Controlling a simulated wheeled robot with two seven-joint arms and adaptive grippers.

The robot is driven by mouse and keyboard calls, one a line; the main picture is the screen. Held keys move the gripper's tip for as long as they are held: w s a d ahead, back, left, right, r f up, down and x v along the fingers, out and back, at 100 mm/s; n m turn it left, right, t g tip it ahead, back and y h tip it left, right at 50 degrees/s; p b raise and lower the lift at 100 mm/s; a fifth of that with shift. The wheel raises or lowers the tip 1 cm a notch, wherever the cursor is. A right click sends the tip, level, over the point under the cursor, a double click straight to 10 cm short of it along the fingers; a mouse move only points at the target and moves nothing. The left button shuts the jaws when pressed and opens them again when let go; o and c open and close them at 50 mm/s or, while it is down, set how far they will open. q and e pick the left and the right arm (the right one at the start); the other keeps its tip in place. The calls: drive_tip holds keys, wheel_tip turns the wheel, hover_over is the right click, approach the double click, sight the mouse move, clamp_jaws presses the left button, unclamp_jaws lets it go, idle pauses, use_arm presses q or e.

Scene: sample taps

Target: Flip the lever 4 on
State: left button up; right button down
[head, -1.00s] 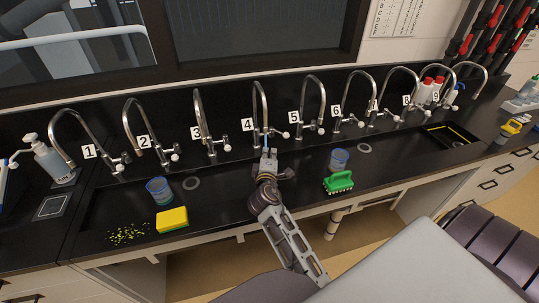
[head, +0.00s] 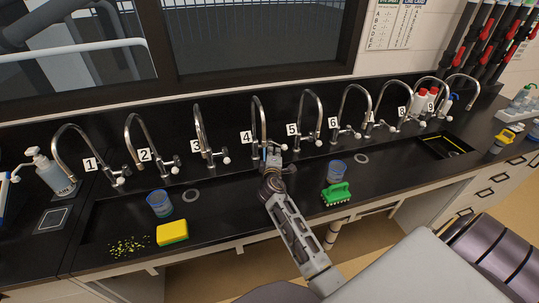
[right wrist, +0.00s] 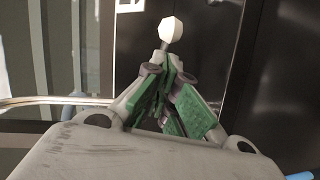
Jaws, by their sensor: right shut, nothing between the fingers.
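My right gripper (head: 272,151) is at the base of tap 4, left of the knob, and partly hides the base. Its green-padded fingers (right wrist: 166,56) are shut and empty. My left gripper is not in view.
Taps 3 (head: 200,125) and 5 (head: 309,115) stand on either side, with more taps along the ledge. A small blue piece (right wrist: 300,176) shows at the wrist view's edge.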

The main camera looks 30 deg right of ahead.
sight(281, 146)
drive_tip(key=shift+w+d+f, duration=0.1)
drive_tip(key=shift+w+d, duration=0.05)
drive_tip(key=shift+d, duration=0.5)
drive_tip(key=shift+d, duration=1.15)
